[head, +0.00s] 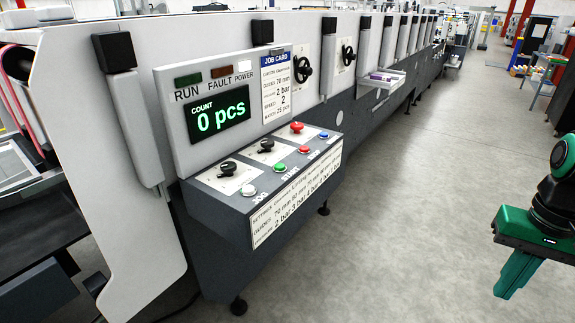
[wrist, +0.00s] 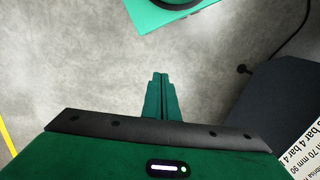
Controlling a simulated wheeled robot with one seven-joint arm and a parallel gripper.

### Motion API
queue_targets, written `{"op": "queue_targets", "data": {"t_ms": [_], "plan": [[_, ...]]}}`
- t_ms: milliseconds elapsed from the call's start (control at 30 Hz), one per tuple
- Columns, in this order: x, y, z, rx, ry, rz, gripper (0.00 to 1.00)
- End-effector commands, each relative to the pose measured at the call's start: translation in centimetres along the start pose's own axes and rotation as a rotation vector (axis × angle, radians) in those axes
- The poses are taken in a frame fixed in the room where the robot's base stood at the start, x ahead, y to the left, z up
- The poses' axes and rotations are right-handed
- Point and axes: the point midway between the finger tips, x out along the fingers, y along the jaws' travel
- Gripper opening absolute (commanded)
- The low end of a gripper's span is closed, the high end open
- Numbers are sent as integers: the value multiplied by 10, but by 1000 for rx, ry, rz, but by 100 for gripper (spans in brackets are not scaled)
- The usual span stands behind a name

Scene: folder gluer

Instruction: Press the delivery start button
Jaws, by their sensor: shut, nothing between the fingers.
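The control console (head: 230,215) has a sloped top with a row of small buttons along its front edge: a white button (head: 248,190), a green button (head: 278,168), a red button (head: 304,150) and a blue button (head: 323,135). Their labels are too small to read surely, so I cannot tell which one is delivery start. My gripper (head: 507,290) is at the right of the head view, well apart from the console, pointing down. In the wrist view my gripper (wrist: 160,76) is shut and empty above the floor. The console's lettered front edge (wrist: 305,150) shows at lower right.
A red mushroom button (head: 297,127) and black knobs (head: 228,168) sit behind the button row. Clear floor (head: 420,220) lies between console and gripper.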

Motion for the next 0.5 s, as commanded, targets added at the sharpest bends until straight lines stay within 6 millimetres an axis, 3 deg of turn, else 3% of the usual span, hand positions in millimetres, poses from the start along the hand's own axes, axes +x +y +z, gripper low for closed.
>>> {"op": "queue_targets", "data": {"t_ms": [167,267,367,500], "plan": [[-5,4,7,-3,14,-6,0],[-11,-4,-5,-12,45,-7,0],[-22,-26,-36,-35,103,-11,0],[-45,-84,-84,-73,218,-47,0]]}}
